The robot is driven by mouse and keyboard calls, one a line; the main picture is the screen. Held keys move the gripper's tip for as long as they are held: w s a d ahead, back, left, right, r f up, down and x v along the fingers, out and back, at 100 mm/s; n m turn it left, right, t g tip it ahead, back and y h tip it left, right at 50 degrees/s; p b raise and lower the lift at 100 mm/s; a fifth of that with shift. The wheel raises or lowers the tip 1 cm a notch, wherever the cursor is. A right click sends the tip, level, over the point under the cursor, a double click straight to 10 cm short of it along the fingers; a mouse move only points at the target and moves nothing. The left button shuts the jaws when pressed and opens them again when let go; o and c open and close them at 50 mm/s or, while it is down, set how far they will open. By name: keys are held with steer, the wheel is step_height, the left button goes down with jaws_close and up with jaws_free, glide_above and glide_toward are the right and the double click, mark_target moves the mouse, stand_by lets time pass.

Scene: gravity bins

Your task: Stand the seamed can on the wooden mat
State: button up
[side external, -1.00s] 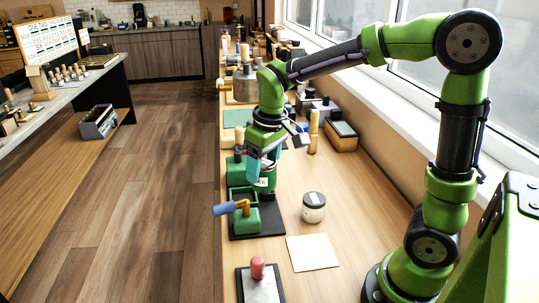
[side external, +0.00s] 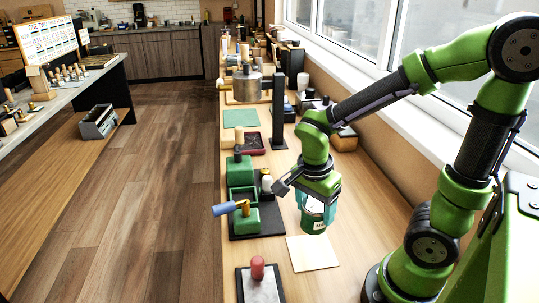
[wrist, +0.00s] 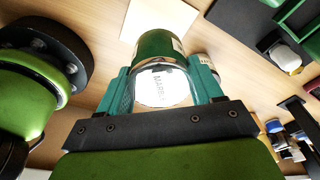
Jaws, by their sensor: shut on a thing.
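The seamed can (side external: 314,222) is green with a pale label and looks roughly upright. My gripper (side external: 319,203) is shut on it and holds it above the bench, just behind the wooden mat (side external: 312,257) in the side view. The mat is a pale, bare square lying flat. In the wrist view my gripper's teal fingers (wrist: 163,80) are on both sides of the can (wrist: 155,47), whose near silver end carries a printed white label. The mat (wrist: 157,20) shows past the can there, partly hidden by it.
A green device with a blue-handled lever (side external: 243,217) stands on a dark base left of the can. A red-knobbed block (side external: 258,270) is at the front left. A dark post (side external: 278,112) stands farther back. A jar is mostly hidden behind the can.

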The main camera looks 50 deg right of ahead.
steer(key=shift+s+d+f+m, duration=0.1)
steer(key=shift+s+f+m, duration=0.05)
steer(key=shift+m, duration=0.95)
steer(key=shift+f+m+g, duration=0.3)
step_height(320, 180, down, 7)
steer(key=shift+f, duration=0.2)
steer(key=o, duration=1.7)
steer(key=shift+f, duration=0.1)
steer(key=shift+c, duration=0.2)
